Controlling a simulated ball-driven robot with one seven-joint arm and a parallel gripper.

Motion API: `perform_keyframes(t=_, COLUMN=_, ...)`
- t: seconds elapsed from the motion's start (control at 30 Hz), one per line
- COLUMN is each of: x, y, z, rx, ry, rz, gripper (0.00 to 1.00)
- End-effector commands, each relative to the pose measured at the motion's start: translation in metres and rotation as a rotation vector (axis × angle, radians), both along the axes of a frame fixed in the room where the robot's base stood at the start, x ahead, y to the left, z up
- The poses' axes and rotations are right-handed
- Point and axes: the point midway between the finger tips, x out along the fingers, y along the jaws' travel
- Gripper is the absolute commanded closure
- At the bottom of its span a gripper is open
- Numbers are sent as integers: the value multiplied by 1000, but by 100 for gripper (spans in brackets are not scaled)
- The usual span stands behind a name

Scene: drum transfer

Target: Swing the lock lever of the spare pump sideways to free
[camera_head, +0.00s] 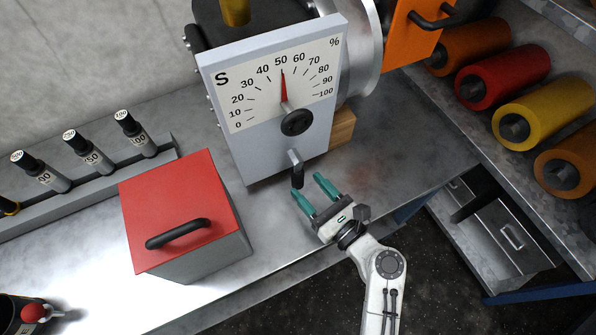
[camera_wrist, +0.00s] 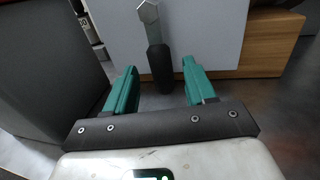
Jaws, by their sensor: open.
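The spare pump is a grey-blue box (camera_head: 230,150) with a white dial face marked S and %, its red needle near 50. Its lock lever (camera_head: 296,171) hangs down from the lower front, a metal arm with a black grip. The lever also shows in the wrist view (camera_wrist: 158,60), pointing down from a hex pivot. My gripper (camera_head: 309,187) has teal fingers and is open just in front of the lever. In the wrist view my gripper (camera_wrist: 160,92) has the black grip beyond and between its fingertips, with gaps on both sides. I cannot tell whether the fingertips reach around it.
A red-lidded grey box (camera_head: 180,205) with a black handle stands left of the pump. A wooden block (camera_head: 342,127) sits by the pump's right side. Coloured rolls (camera_head: 502,77) line a shelf at right. Several labelled cylinders (camera_head: 88,150) stand in a rack at left.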

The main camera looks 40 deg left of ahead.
Motion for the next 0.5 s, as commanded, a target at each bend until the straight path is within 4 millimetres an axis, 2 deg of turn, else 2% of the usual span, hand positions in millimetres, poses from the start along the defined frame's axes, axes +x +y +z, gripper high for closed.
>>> perform_keyframes(t=0.03, x=2, y=10, z=1, rx=1, ry=-1, rz=3, gripper=45)
perform_keyframes(t=0.2, x=7, y=34, z=0, rx=0, ry=-2, rz=1, gripper=45)
perform_keyframes(t=0.5, x=10, y=50, z=0, rx=-1, ry=-2, rz=0, gripper=45)
